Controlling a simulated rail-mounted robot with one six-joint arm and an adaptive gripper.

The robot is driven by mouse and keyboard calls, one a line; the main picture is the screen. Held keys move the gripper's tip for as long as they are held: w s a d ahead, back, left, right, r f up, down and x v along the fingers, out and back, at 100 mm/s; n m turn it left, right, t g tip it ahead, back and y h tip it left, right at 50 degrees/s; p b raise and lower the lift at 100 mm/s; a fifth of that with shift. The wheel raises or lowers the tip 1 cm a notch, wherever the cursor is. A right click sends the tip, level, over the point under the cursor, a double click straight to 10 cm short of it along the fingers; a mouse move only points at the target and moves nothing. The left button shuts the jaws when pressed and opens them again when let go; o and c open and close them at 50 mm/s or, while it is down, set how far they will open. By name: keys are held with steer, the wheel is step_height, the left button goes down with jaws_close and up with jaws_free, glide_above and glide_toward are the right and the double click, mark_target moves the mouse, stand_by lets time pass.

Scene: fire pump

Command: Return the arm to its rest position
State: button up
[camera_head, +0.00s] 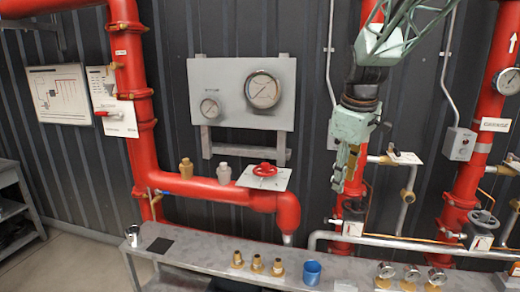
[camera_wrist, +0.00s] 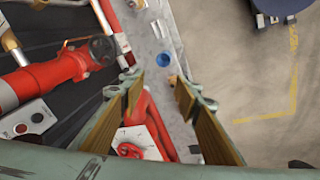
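My arm reaches in from the top right of the head view, and my pale green gripper (camera_head: 340,182) hangs pointing down in front of the dark wall. The fingers appear clear of the bench and pipes.
A grey bench (camera_head: 200,255) below carries a blue cup (camera_head: 312,272), several brass fittings (camera_head: 257,263) and a metal cup (camera_head: 133,236). A gauge panel (camera_head: 243,92) and red handwheel (camera_head: 265,169) are left of my gripper. Red pipes (camera_head: 470,170) stand right.

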steer(key=s+a+r+m, duration=0.1)
steer(key=s+r+m, duration=0.15)
steer(key=s, duration=0.85)
steer(key=s+a+r+m, duration=0.2)
steer(key=s+r, duration=0.2)
steer(key=s, duration=0.8)
steer(key=s+f+m, duration=0.1)
steer(key=s+m, duration=0.1)
steer(key=s, duration=0.9)
steer(key=s+f+m+t, duration=0.1)
steer(key=s+f+m, duration=0.1)
steer(key=s, duration=0.9)
steer(key=shift+a+f+m, duration=0.2)
steer(key=shift+a+m, duration=0.25)
steer(key=shift+c, duration=0.2)
stand_by(1.1)
steer(key=shift+c, duration=1.1)
steer(key=shift+d, duration=0.1)
